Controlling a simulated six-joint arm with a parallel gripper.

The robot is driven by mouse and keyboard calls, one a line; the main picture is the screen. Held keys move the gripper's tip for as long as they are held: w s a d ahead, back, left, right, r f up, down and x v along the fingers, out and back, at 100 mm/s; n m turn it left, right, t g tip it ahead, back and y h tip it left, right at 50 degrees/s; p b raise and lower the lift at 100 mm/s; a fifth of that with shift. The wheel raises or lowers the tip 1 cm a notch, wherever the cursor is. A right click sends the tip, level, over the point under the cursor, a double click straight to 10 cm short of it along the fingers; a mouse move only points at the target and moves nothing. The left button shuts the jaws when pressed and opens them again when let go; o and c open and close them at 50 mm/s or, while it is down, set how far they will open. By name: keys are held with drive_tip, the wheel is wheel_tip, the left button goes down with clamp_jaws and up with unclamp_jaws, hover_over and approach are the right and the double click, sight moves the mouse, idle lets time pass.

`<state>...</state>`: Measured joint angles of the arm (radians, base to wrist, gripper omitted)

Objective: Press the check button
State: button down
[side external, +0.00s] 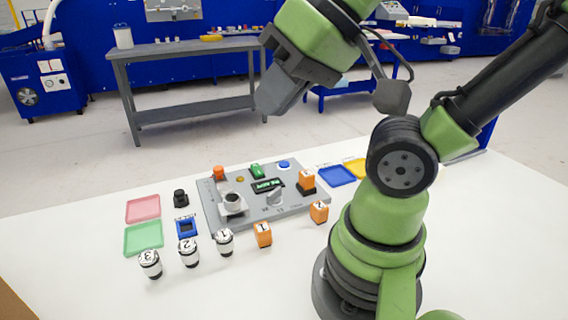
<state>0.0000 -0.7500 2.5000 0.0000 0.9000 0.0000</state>
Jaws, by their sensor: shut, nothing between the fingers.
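My gripper (270,104) is shut and empty, high above the white table and well clear of the panel. A grey control panel (298,207) lies on the table. Along its back edge are an orange button (218,172), a small yellow button (240,179), a green button (257,171) and a blue button (284,164). I cannot read which one is the check button. A dark display (268,185) with green text sits mid-panel, with a grey knob (274,198) in front. A grey round holder (233,204) is at the panel's left.
Numbered black-and-white canisters (188,253) and orange blocks (263,234) stand in front of the panel; another orange block (306,180) stands on its right. Pink (143,208) and green (143,239) trays lie left, a blue tray (336,176) right. The air above the panel is clear.

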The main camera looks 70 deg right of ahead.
idle(0.4)
drive_tip(key=m+h, duration=0.8)
drive_tip(key=m, duration=0.5)
hover_over(286, 163)
wheel_tip(286, 163, down, 18)
drive_tip(key=shift+r, duration=0.25)
drive_tip(key=shift+f, duration=4.4)
